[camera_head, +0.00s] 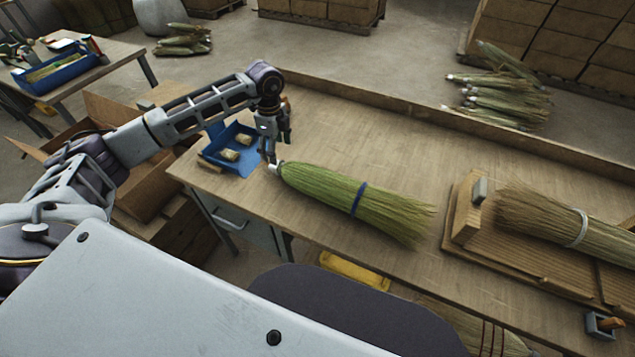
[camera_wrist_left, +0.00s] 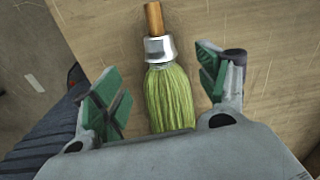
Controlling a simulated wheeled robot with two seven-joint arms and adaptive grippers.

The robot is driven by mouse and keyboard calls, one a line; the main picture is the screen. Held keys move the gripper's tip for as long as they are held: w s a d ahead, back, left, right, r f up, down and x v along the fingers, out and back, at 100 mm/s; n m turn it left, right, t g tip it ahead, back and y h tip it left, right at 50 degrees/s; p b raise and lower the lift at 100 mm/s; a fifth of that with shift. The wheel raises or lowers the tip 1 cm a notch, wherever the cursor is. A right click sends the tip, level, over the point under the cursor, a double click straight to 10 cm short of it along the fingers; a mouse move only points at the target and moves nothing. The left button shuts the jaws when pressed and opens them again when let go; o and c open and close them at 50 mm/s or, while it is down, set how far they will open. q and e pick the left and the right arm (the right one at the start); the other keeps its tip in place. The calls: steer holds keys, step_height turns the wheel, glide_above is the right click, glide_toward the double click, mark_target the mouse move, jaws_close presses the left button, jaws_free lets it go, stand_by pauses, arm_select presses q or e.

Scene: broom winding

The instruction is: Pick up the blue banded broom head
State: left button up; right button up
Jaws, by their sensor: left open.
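The broom head (camera_head: 330,192) with the blue band (camera_head: 359,199) lies on the wooden workbench, green bristles spreading to the right. Its metal collar and short wooden stub are at its left end. My left gripper (camera_head: 271,155) is above that collar end. In the left wrist view the broom head (camera_wrist_left: 170,98), its silver collar (camera_wrist_left: 159,48) and wooden stub (camera_wrist_left: 153,18) show between the open green-padded fingers of my left gripper (camera_wrist_left: 160,88). The fingers are apart from it on both sides. The blue band is out of the wrist view. My right gripper is not in view.
A blue bin (camera_head: 231,149) with small rolls stands left of the broom head. A wooden fixture (camera_head: 463,221) holds another broom head (camera_head: 545,213) with a pale band at right. Bare bench top (camera_head: 400,150) lies behind. A raised ledge (camera_head: 530,152) runs along the back.

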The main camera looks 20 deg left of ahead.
mark_target(279, 163)
arm_select(q)
step_height(279, 163, down, 3)
steer(key=shift+f, duration=0.8)
steer(key=shift+d+f, duration=0.1)
steer(key=shift+f, duration=0.5)
step_height(279, 163, down, 3)
steer(key=shift+d+r+p, duration=0.15)
steer(key=shift+p, duration=0.3)
steer(key=shift+f, duration=0.65)
steer(key=c, duration=1.4)
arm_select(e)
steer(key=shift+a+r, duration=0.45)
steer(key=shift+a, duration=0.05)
